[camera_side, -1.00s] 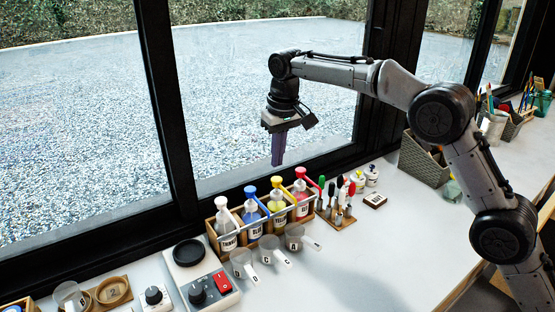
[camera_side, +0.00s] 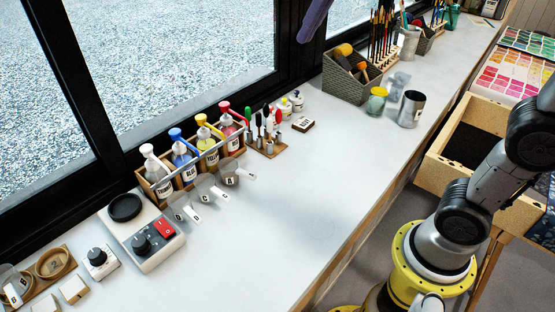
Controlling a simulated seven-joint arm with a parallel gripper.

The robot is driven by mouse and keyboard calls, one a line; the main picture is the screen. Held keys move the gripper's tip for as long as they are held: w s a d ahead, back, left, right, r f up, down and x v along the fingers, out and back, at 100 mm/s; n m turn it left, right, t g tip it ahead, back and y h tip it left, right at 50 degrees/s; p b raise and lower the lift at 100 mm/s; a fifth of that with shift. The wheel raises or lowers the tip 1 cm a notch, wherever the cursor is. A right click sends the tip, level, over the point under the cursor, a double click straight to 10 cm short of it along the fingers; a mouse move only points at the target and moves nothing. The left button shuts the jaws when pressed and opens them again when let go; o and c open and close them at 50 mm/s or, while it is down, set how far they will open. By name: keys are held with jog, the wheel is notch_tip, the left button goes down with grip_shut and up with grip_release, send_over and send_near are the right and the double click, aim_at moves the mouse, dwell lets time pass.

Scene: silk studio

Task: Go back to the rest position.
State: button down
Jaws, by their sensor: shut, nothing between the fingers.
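Only the purple fingertips of my gripper (camera_side: 314,20) show, at the top edge in front of the window frame. They are together and hold nothing. The rest of the gripper is cut off by the top of the picture. They hang clear of the bench, in the air above the bottle rack and the grey basket. The lower part of my arm stands at the lower right.
Pump bottles stand in a wooden rack (camera_side: 162,200) along the window, with measuring cups in front. A hot plate (camera_side: 160,256) is at the left. The middle bench (camera_side: 285,205) is clear.

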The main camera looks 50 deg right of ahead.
jog(key=s+d+f+n, duration=0.1)
jog(key=s+d+f, duration=0.1)
jog(key=s+f, duration=1.4)
jog(key=shift+s, duration=0.95)
